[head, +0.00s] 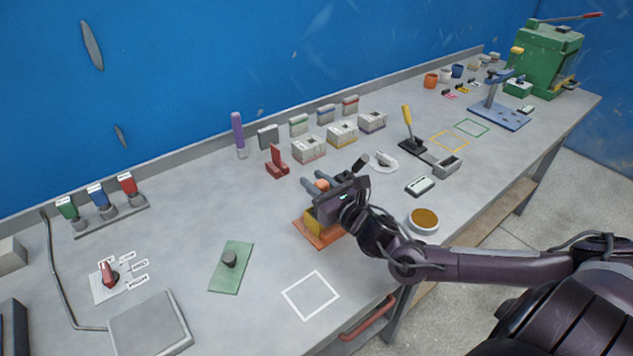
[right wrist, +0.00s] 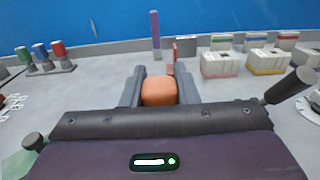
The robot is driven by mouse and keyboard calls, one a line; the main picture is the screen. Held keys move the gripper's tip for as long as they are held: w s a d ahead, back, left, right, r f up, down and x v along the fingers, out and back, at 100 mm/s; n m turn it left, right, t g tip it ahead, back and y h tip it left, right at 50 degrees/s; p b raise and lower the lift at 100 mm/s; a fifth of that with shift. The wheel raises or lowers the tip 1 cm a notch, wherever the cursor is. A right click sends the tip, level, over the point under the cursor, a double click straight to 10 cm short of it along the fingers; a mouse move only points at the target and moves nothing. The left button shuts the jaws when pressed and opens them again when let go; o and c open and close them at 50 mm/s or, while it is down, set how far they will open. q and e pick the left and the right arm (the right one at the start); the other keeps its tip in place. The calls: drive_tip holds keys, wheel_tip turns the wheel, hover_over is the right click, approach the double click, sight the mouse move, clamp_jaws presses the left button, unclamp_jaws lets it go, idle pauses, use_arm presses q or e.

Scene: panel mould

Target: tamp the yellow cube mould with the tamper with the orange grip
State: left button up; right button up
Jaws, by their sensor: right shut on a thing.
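My right gripper (head: 318,183) is shut on the orange grip (head: 322,184) of the tamper. In the right wrist view the orange grip (right wrist: 160,91) sits between the two grey fingers. The tamper's lower part is hidden behind the gripper. My left gripper is not in view.
An orange-based fixture with a yellow part (head: 315,234) stands below my right gripper; whether the tamper touches it is hidden. A red stand (head: 277,163) and purple-handled tool (head: 238,133) are behind. A round brown-filled dish (head: 423,220) is right. A white square outline (head: 311,295) is clear.

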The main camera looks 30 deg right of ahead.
wheel_tip(320, 180, up, 4)
drive_tip(key=p, duration=0.3)
drive_tip(key=shift+f, duration=0.1)
drive_tip(key=shift+f, duration=0.1)
drive_tip(key=shift+f+b, duration=1.4)
drive_tip(key=shift+f, duration=0.35)
drive_tip(key=shift+r, duration=0.1)
wheel_tip(320, 180, up, 4)
drive_tip(key=p, duration=0.3)
drive_tip(key=shift+f, duration=0.25)
drive_tip(key=shift+f, duration=0.15)
